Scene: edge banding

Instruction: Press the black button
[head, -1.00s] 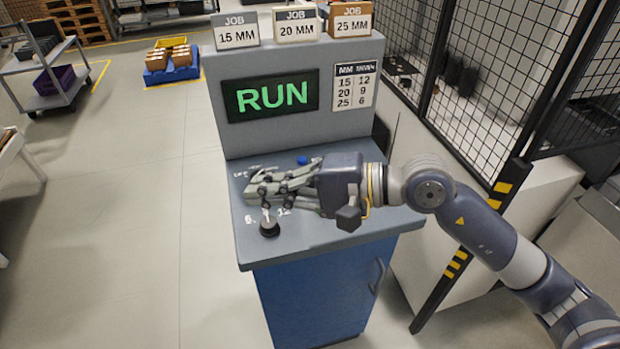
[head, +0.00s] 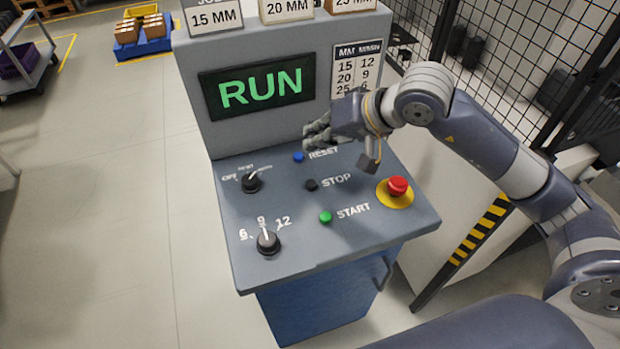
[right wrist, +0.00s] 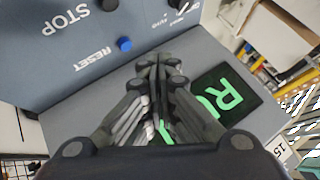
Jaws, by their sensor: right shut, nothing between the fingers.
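The black STOP button (head: 311,185) sits on the grey control panel, between the blue RESET button (head: 299,157) and the green START button (head: 326,217). In the right wrist view the STOP button shows only in part at the top edge (right wrist: 110,4), and the RESET button (right wrist: 125,44) lies ahead of the fingertips. My right gripper (head: 308,132) is shut and empty. It is raised near the screen's lower right, apart from the STOP button. It also shows in the right wrist view (right wrist: 157,62). My left gripper is not in view.
A red emergency button (head: 398,186) on a yellow base is at the panel's right. Two black knobs, a mode selector (head: 251,182) and a 6-9-12 dial (head: 267,241), are at the left. The screen (head: 258,91) reads RUN. A mesh fence (head: 500,60) stands to the right.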

